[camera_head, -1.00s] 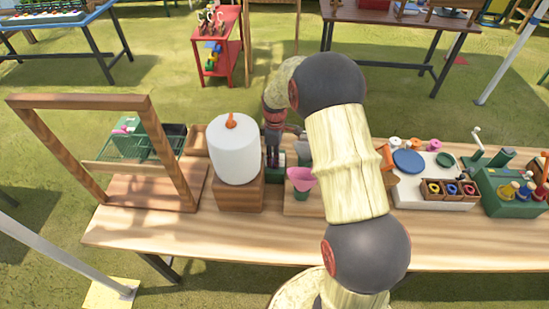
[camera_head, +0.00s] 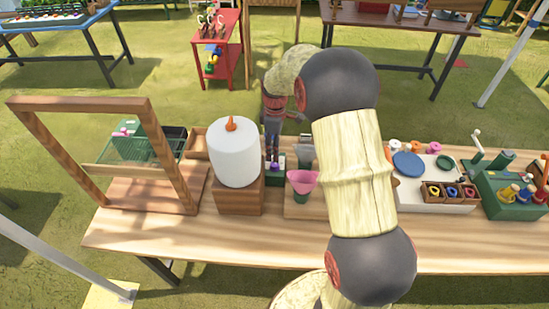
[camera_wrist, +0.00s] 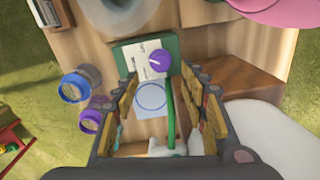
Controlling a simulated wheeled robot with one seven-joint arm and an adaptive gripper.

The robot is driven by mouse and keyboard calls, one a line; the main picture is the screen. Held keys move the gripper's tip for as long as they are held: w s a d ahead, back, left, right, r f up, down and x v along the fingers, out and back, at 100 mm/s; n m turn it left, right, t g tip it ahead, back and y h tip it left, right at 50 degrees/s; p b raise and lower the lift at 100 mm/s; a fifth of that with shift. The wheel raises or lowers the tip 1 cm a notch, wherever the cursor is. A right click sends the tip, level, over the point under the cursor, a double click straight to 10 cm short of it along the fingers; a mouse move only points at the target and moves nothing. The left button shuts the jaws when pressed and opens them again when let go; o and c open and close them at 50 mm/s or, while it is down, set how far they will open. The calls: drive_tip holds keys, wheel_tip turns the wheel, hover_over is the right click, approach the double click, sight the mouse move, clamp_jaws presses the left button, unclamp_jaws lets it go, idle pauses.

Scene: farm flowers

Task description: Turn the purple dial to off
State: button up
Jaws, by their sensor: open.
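The purple dial (camera_wrist: 159,61) is a round knob on a green box with a pale marked panel (camera_wrist: 142,57). In the head view the dial (camera_head: 275,167) shows on the small green box (camera_head: 281,177), between the white cylinder and the pink funnel. My gripper (camera_wrist: 160,78) is open and empty above the box, with the dial just beyond and between its fingertips. In the head view my gripper (camera_head: 272,138) is just behind and above the dial, apart from it. The panel's marks are too small to read, so I cannot tell the dial's setting.
A white cylinder with an orange top (camera_head: 236,152) stands close left of the box. A pink funnel (camera_head: 302,182) is close right. Purple- and blue-rimmed jars (camera_wrist: 76,87) stand beside the box. A wooden frame (camera_head: 40,133) stands at the table's left.

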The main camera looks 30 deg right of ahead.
drive_tip(key=shift+w+r, duration=0.1)
drive_tip(key=shift+r, duration=2.65)
